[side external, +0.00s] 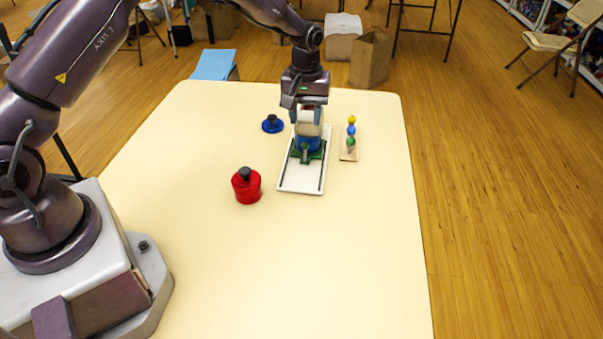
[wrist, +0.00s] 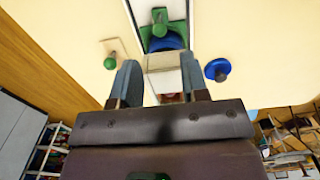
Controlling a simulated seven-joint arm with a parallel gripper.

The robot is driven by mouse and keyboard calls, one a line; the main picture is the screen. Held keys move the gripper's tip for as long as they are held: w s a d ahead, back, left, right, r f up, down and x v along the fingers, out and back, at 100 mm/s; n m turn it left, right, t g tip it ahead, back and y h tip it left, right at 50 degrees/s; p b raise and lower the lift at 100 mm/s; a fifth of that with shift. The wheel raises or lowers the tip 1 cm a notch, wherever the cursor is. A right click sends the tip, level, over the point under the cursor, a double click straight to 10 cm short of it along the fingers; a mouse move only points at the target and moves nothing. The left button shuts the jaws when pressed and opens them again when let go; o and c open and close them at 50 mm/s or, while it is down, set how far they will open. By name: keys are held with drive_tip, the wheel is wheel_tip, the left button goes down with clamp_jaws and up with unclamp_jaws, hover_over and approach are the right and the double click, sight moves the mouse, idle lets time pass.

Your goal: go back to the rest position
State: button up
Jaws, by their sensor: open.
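My gripper (side external: 306,119) is open at the far part of the table. Its two fingers stand on either side of a cream-white piece (side external: 308,129); I cannot tell whether they touch it. That piece sits above a blue round piece (side external: 307,144), over a green piece (side external: 305,157) on a white tray with dark grooves (side external: 300,182). In the wrist view my gripper (wrist: 157,63) has its fingers apart with the cream-white piece (wrist: 162,78) between them. The blue piece (wrist: 166,43) and a green knob (wrist: 159,21) show beyond it.
A blue knobbed lid (side external: 272,124) lies left of the tray, and a red knobbed container (side external: 246,187) stands nearer. A wooden board (side external: 348,155) with coloured balls is right of the tray. The near part of the cream table (side external: 330,260) is clear.

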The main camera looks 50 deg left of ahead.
drive_tip(key=shift+r, duration=0.15)
drive_tip(key=s+d+r+m+t, duration=0.1)
drive_tip(key=s+d+r+m, duration=0.1)
drive_tip(key=s+r, duration=0.5)
drive_tip(key=s+d+r+m+t, duration=0.2)
drive_tip(key=s+r+m, duration=0.2)
drive_tip(key=s+r, duration=0.3)
drive_tip(key=s+d+r+m+t, duration=0.2)
drive_tip(key=s+r, duration=0.5)
drive_tip(key=s, duration=0.8)
drive_tip(key=shift+s+d+r+m, duration=0.25)
drive_tip(key=shift+d+r+m, duration=0.1)
drive_tip(key=shift+m, duration=0.15)
